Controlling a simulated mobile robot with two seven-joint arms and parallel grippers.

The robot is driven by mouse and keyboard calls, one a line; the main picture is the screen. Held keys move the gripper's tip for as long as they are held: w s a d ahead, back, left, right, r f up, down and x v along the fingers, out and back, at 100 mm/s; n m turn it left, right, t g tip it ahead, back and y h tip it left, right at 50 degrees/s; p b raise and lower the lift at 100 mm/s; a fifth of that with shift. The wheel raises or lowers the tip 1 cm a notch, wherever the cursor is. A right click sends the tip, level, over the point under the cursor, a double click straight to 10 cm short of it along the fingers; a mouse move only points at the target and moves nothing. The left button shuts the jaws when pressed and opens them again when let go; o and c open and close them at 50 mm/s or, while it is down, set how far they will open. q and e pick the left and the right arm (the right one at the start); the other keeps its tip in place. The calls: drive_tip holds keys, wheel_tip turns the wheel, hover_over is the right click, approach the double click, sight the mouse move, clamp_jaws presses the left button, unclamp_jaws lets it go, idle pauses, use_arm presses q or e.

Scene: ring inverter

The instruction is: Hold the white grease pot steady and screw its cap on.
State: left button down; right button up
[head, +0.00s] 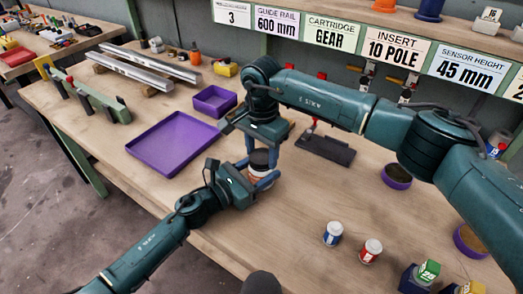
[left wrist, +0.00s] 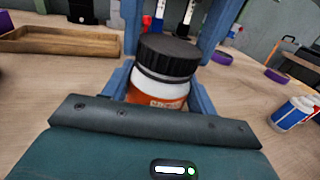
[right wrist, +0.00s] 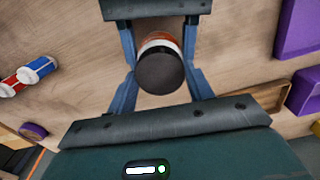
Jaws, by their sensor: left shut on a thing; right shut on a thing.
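The white grease pot, with an orange label (left wrist: 158,98), stands upright between the fingers of my left gripper (left wrist: 158,100), which is shut on it. In the head view my left gripper (head: 262,181) reaches the pot from the left, low down. The black ribbed cap (left wrist: 168,54) sits over the pot's mouth, roughly level; whether its thread has caught cannot be told. My right gripper (head: 263,150) comes from above, its fingers on either side of the cap. The right wrist view looks down on the cap's top (right wrist: 160,72) between the fingers (right wrist: 160,78), with the orange label beyond.
A large purple tray (head: 172,143) and a smaller purple tray (head: 214,101) lie at left. A dark fixture (head: 326,149) lies just right of the grippers. A blue-labelled jar (head: 332,234) and red-labelled jar (head: 370,251) stand at front right. The bench between is clear.

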drive_tip(key=m, duration=2.5)
drive_tip(key=shift+m, duration=0.4)
drive_tip(key=m, duration=0.3)
drive_tip(key=shift+m, duration=0.3)
drive_tip(key=o, duration=1.2)
